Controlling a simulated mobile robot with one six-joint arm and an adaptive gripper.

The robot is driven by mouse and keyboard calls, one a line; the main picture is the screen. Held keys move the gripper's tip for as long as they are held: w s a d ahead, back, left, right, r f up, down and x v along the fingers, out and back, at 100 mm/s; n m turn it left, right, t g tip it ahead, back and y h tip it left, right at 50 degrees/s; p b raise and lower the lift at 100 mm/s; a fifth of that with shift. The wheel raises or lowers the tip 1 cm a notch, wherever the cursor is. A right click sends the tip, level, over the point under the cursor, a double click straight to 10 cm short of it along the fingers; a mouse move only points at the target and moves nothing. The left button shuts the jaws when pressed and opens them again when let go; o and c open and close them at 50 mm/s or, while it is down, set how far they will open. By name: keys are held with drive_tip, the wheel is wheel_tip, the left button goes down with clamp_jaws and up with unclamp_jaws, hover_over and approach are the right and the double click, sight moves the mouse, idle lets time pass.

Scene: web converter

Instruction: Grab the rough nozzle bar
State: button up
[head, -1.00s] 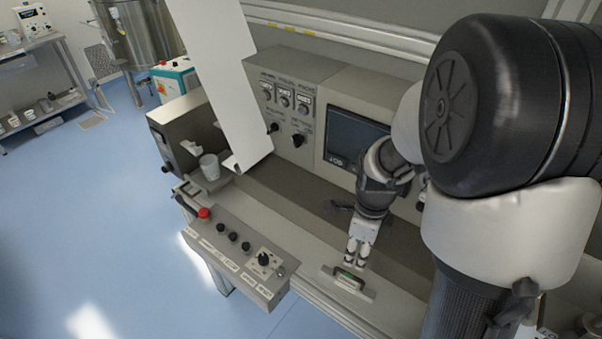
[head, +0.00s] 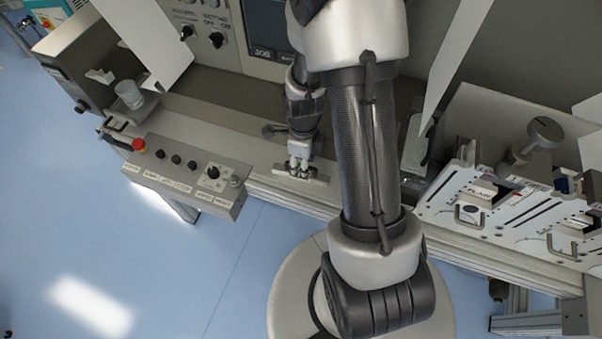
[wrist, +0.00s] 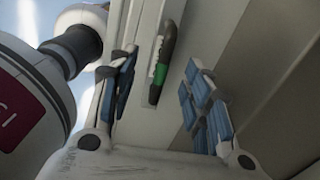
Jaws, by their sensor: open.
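A grey bar with a dark handle, which looks like the nozzle bar (head: 318,178), lies on the front ledge of the machine in the head view. In the wrist view the bar (wrist: 148,98) is a pale strip, and its black handle (wrist: 165,48) carries a green band. My gripper (head: 299,163) points down right over it. In the wrist view my gripper (wrist: 161,78) is open, with one blue-padded finger on each side of the handle and nothing held. I cannot tell whether the fingertips reach down to the handle.
A control box (head: 195,178) with knobs and a red button (head: 139,145) juts out to the left. A clear cup (head: 130,95) stands behind it. White panels with handles (head: 470,215) stand to the right. A screen (head: 268,28) is on the back panel.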

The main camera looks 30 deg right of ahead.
drive_tip(key=f, duration=0.2)
drive_tip(key=f+b, duration=0.1)
drive_tip(key=f, duration=0.1)
drive_tip(key=shift+w+a+f, duration=0.15)
drive_tip(key=shift+w+f, duration=0.05)
drive_tip(key=shift+f, duration=0.1)
clamp_jaws()
idle(0.3)
